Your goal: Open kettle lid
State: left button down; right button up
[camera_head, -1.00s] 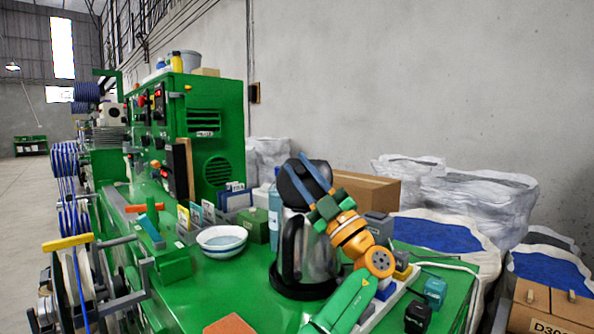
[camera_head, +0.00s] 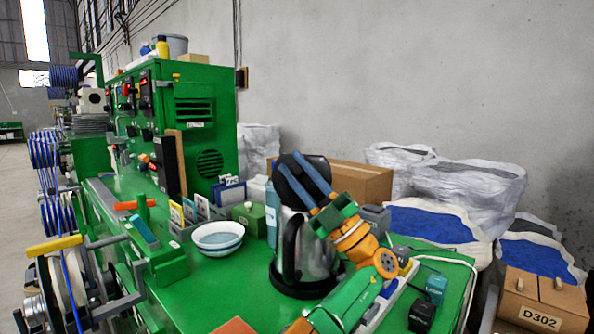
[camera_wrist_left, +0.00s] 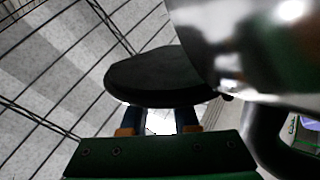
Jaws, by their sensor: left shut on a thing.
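The silver kettle (camera_head: 319,257) with a black handle (camera_head: 289,254) stands upright on a black base on the green bench, in the head view. Its black lid (camera_head: 318,167) is raised and tilted above the kettle's mouth. My left gripper (camera_head: 289,160) reaches in from the lower right with its two blue fingers against the lid, shut on it. In the left wrist view the lid (camera_wrist_left: 160,78) is a dark oval at the fingertips, and the shiny kettle body (camera_wrist_left: 250,45) fills the upper right. The exact contact and the hinge are hidden. My right gripper is not in view.
A white bowl (camera_head: 218,240) stands left of the kettle. A blue bottle (camera_head: 272,215) and a green box (camera_head: 249,218) stand just behind. Small dark and teal blocks (camera_head: 436,288) lie to the right, beside a tray. A cardboard box (camera_head: 362,192) is behind.

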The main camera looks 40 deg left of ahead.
pick_arm(q)
jog(key=c, duration=0.7)
grip_release()
jog(key=shift+r, duration=0.1)
jog(key=shift+r, duration=0.35)
jog(key=shift+r+p, duration=0.65)
jog(key=shift+r, duration=0.25)
jog(key=s+d+r+b, duration=0.2)
jog(key=s+r+b, duration=0.1)
jog(key=s, duration=0.1)
jog(key=s+d+r+b, duration=0.3)
jog(key=r+b, duration=0.1)
jog(key=s+d+r+b, duration=0.3)
jog(key=s+b, duration=0.1)
jog(key=shift+s+r, duration=0.2)
jog(key=shift+s, duration=0.15)
